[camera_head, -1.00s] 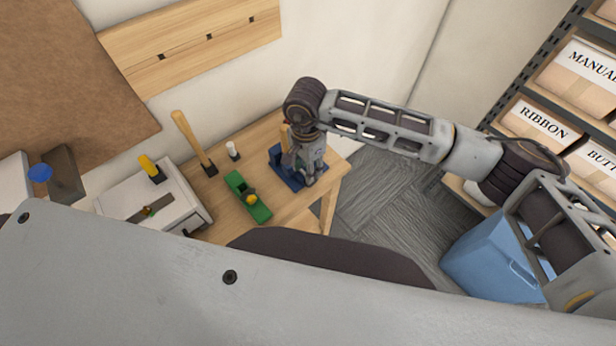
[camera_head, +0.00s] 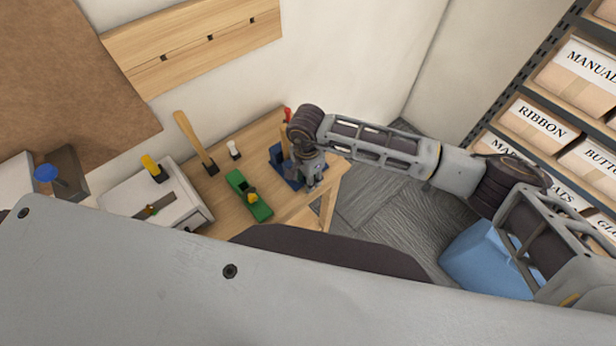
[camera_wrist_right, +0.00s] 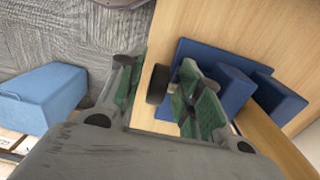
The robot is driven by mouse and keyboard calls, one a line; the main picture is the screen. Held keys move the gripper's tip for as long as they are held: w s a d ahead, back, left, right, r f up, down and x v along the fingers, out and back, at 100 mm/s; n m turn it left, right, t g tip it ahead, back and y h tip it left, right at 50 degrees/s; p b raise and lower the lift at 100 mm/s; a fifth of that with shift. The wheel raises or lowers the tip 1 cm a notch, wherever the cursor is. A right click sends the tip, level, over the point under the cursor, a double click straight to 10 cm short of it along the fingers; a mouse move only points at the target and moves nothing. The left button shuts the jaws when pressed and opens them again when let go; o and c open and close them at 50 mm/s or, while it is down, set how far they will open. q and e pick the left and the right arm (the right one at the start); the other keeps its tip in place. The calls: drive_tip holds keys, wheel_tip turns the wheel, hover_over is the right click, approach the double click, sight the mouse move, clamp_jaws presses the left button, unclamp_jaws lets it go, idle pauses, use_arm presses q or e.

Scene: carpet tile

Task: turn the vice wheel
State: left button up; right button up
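The blue vice (camera_head: 276,154) stands at the right end of the wooden workbench, partly hidden behind my right arm. In the right wrist view its blue body (camera_wrist_right: 216,66) lies right of centre. The dark round vice wheel (camera_wrist_right: 157,84) shows at the vice's near side. My right gripper (camera_head: 313,184) is beside the vice in the head view. In the right wrist view its two green-padded fingers (camera_wrist_right: 158,92) are spread apart. The wheel appears between them, closer to the right finger; I cannot tell whether they touch. My left gripper is out of view.
The workbench (camera_head: 290,208) holds a green plane (camera_head: 248,196), a wooden-handled tool (camera_head: 196,143), a small white item (camera_head: 234,149) and a light grey box (camera_head: 185,206). A blue bin (camera_head: 490,262) stands on the carpet floor, near shelves with labelled boxes (camera_head: 538,122).

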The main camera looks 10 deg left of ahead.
clamp_jaws()
use_arm(q)
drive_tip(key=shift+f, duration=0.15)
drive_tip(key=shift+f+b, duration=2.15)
drive_tip(key=shift+b, duration=0.15)
use_arm(e)
drive_tip(key=shift+s+a+f+t+h, duration=0.1)
drive_tip(key=shift+s+f+t+h, duration=0.05)
drive_tip(key=shift+t+h, duration=0.8)
drive_tip(key=shift+o, duration=1.1)
unclamp_jaws()
drive_tip(key=v, duration=1.2)
drive_tip(key=shift+s, duration=0.15)
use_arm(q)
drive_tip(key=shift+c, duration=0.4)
